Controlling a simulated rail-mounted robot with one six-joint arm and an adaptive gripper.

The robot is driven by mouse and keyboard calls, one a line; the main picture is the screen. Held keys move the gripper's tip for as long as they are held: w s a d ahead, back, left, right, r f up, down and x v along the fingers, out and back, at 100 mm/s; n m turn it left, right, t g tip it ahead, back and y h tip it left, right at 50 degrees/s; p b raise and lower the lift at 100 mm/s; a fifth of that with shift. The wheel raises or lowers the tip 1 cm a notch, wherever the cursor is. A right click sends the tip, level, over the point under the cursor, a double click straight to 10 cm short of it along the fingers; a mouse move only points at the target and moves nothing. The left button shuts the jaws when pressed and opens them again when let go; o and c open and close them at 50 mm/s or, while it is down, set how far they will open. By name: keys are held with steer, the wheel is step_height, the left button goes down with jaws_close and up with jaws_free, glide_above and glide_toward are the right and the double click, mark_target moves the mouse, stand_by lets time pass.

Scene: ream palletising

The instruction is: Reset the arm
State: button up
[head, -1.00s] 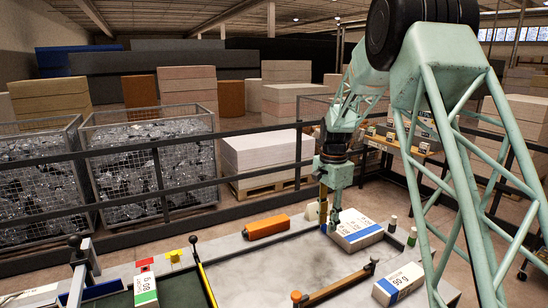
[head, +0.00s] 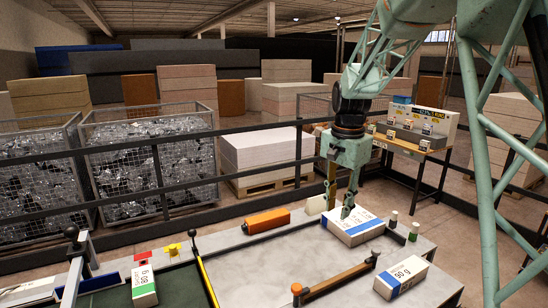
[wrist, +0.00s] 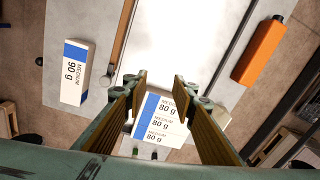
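My gripper (head: 338,195) hangs above the far right part of the grey table. In the wrist view its two fingers (wrist: 160,88) stand apart with nothing between the tips. Beyond them lie white reams (head: 350,230) with a blue band, marked "MEDIUM 80 g" several times in the wrist view (wrist: 160,122). In the head view the fingers overlap the reams' upper left part; the exact height of the gap is hard to tell. My arm reaches in from the upper right.
A 90 g ream (head: 408,272) lies at the table's right, beside a brown bar (head: 338,282). A green-banded 80 g ream (head: 144,287) lies at the left. An orange block (head: 266,221) lies at the back edge. A dark railing (head: 250,152) runs behind the table.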

steer(key=s+r+n+t+b, duration=0.1)
steer(key=s+r+n+b, duration=0.2)
steer(key=s, duration=0.9)
steer(key=s+r+n+t+b, duration=0.15)
steer(key=s+r, duration=0.35)
steer(key=s, duration=0.6)
steer(key=s+f+n+b, duration=0.2)
steer(key=s+f+b, duration=0.1)
steer(key=s, duration=1)
steer(key=s+d+f+n+b, duration=0.1)
steer(key=s+f+n+b, duration=0.2)
steer(key=s, duration=1)
steer(key=shift+d+f+t, duration=0.15)
steer(key=shift+f+t, duration=0.2)
steer(key=shift+f, duration=0.45)
steer(key=shift+n, duration=0.25)
